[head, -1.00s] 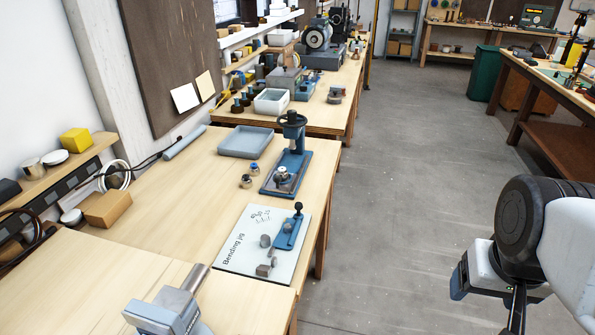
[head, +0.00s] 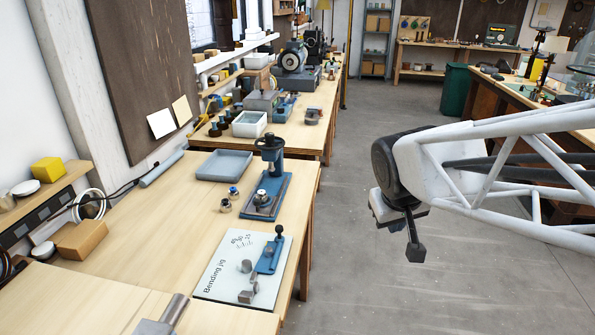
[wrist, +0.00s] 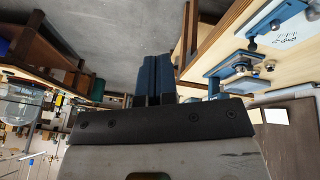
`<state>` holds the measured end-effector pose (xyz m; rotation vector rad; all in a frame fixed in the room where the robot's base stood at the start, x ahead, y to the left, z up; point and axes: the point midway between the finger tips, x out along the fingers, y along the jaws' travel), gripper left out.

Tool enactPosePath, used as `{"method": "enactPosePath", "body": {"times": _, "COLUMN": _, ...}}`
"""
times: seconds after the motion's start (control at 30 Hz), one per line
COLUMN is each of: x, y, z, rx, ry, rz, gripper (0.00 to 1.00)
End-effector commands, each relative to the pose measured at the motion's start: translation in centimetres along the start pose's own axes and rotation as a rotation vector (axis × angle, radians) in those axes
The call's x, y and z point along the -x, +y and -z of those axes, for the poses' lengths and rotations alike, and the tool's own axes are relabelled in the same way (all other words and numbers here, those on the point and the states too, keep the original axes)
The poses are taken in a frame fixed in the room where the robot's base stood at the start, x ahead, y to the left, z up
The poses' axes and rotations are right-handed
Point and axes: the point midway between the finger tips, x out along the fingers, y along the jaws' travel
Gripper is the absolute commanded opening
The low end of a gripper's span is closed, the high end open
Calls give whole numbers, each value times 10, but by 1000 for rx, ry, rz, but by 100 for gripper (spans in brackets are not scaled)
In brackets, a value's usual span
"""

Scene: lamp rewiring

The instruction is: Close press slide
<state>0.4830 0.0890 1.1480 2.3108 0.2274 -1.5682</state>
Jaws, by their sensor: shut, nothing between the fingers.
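A blue press (head: 270,170) with a dark handwheel on top of its column stands on the bench near its right edge. A small round metal part (head: 262,198) sits on the front of its blue base. Whether the press's slide is open or closed is too small to tell. My gripper (head: 415,252) hangs over the open floor, right of the bench and well apart from the press. In the wrist view its two blue fingers (wrist: 153,78) are together and empty. That view also shows the blue press base (wrist: 236,72) at the right.
A white bending jig board (head: 225,272) with a blue, black-knobbed fixture (head: 270,255) lies in front of the press. A grey tray (head: 223,165) and two small round parts (head: 229,199) are left of it. The floor between bench and gripper is clear.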

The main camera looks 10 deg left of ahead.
Motion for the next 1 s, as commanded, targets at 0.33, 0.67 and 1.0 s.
{"method": "enactPosePath", "body": {"times": 0.33, "x": -46, "y": -78, "z": 105, "rx": 250, "ry": 112, "rz": -6, "gripper": 0}}
{"method": "enactPosePath", "body": {"times": 0.67, "x": -94, "y": -187, "z": 181, "rx": 489, "ry": 231, "rz": 12, "gripper": 0}}
{"method": "enactPosePath", "body": {"times": 1.0, "x": -133, "y": -295, "z": 220, "rx": 682, "ry": 336, "rz": 46, "gripper": 0}}
